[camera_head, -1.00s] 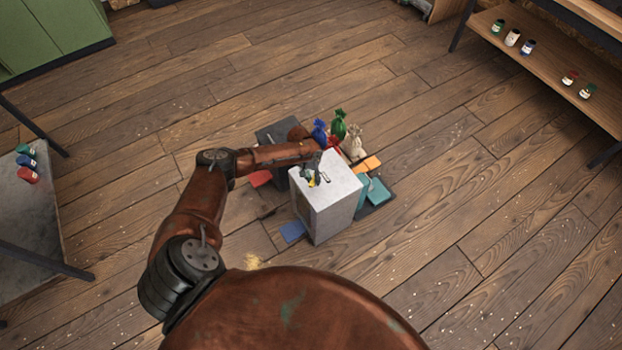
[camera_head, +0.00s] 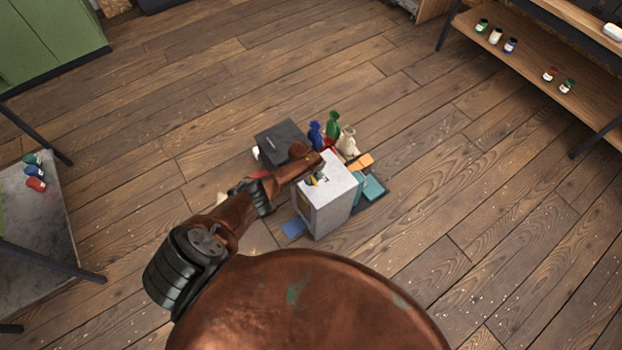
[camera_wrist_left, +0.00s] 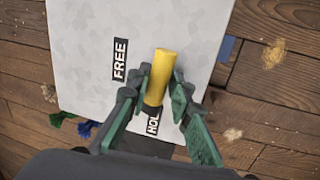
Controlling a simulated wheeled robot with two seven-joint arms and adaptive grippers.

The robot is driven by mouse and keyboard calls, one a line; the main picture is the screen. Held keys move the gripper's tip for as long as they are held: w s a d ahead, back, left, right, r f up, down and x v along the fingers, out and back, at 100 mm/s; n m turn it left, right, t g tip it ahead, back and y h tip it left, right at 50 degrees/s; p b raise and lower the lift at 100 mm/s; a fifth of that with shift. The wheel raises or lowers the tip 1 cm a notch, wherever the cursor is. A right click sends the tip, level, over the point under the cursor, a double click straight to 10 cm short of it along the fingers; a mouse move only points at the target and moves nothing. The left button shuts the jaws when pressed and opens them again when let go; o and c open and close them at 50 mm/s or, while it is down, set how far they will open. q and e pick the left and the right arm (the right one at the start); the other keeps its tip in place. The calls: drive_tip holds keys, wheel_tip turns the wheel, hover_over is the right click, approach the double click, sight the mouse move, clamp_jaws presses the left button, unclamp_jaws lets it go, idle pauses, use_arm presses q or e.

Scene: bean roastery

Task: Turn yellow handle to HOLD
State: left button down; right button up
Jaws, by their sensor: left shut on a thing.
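The yellow handle (camera_wrist_left: 160,72) sits on the pale top of a box (camera_head: 335,206) and stands between the fingers of my left gripper (camera_wrist_left: 161,82) in the left wrist view. The gripper is shut on it. A black FREE label (camera_wrist_left: 120,60) lies on the left of the handle. The HOLD label (camera_wrist_left: 152,124) shows by the handle's lower part, partly hidden by it and a finger. In the head view, my left forearm hides most of the gripper, and a little yellow of the handle shows at the box top. My right gripper is not in view.
Blue, green and pale sacks (camera_head: 333,126) stand behind the box, with a dark box (camera_head: 281,139) to their left. Orange and teal blocks (camera_head: 373,187) lie to the right.

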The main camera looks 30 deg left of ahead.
use_arm(q)
drive_tip(key=shift+n, duration=0.7)
drive_tip(key=c, duration=1.7)
unclamp_jaws()
drive_tip(key=shift+p, duration=0.3)
drive_tip(key=shift+c, duration=0.2)
drive_tip(key=shift+r, duration=0.1)
wheel_tip(320, 180, up, 12)
drive_tip(key=s, duration=0.2)
drive_tip(key=shift+a+f, duration=0.2)
drive_tip(key=shift+a, duration=0.25)
drive_tip(key=shift+s, duration=0.1)
